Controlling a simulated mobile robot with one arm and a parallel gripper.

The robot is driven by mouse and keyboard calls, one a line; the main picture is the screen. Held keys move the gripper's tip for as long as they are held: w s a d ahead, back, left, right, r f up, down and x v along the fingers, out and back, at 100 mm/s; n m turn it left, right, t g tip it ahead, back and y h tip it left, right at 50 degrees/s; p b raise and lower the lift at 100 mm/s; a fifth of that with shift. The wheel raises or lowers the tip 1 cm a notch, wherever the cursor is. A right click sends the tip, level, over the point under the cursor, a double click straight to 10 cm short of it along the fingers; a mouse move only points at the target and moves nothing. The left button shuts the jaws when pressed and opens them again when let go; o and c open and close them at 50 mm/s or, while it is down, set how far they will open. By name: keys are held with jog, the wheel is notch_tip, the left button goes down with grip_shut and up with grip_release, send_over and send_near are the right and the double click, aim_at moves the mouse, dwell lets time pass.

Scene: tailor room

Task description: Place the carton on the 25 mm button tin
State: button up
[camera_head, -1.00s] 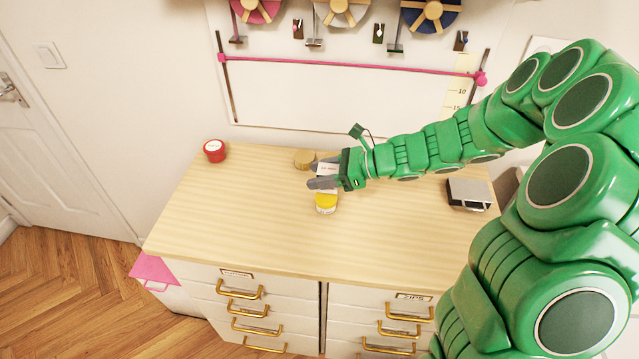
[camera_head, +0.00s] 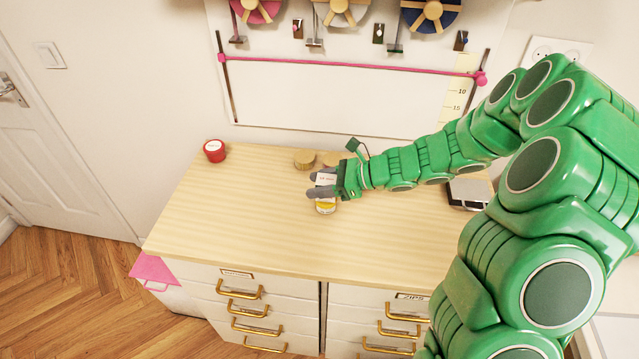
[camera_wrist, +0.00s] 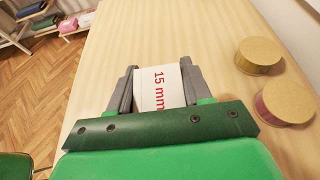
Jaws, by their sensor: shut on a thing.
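My gripper (camera_head: 318,187) is shut on the white carton (camera_head: 326,179), one grey finger on each side. In the wrist view, the carton (camera_wrist: 161,88) shows red "15 mm" lettering between the fingers. A small yellow tin (camera_head: 326,209) stands on the cabinet top, just below the carton in the head view and partly hidden by it and the fingers. I cannot tell whether the carton touches this tin. A red tin with a white label (camera_head: 214,150) stands at the back left. The labels are too small to tell which tin is 25 mm.
Two round tan-lidded containers stand behind the gripper; one (camera_wrist: 259,54) is farther and one (camera_wrist: 284,101) nearer in the wrist view. A black-and-silver box (camera_head: 470,192) is at the right, partly behind my arm. The wooden top (camera_head: 240,215) is clear at left and front.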

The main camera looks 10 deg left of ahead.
jog(key=shift+f, duration=0.1)
jog(key=o, duration=1.1)
jog(key=shift+r, duration=0.2)
jog(key=v, duration=1.2)
jog(key=shift+f, duration=0.1)
